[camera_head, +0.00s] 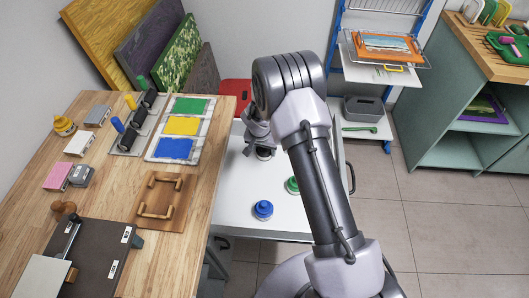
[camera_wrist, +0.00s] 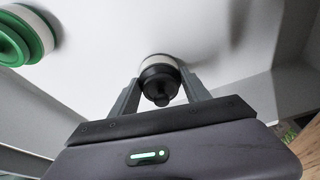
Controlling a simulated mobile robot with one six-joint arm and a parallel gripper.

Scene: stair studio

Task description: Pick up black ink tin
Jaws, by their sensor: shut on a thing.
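The black ink tin (camera_wrist: 160,80) has a dark knobbed lid and a pale body. In the wrist view it sits between the two fingers of my gripper (camera_wrist: 160,92), which are shut on it. In the head view my gripper (camera_head: 262,146) is over the white cart top (camera_head: 238,190), and the tin (camera_head: 264,154) shows just below it, partly hidden by my gripper. Whether the tin touches the white surface or is slightly raised I cannot tell.
A blue tin (camera_head: 263,209) and a green tin (camera_head: 292,185) stand on the cart; the green one also shows in the wrist view (camera_wrist: 22,35). A wooden table (camera_head: 215,130) with rollers and ink slabs is at left. A red object (camera_head: 235,90) is behind.

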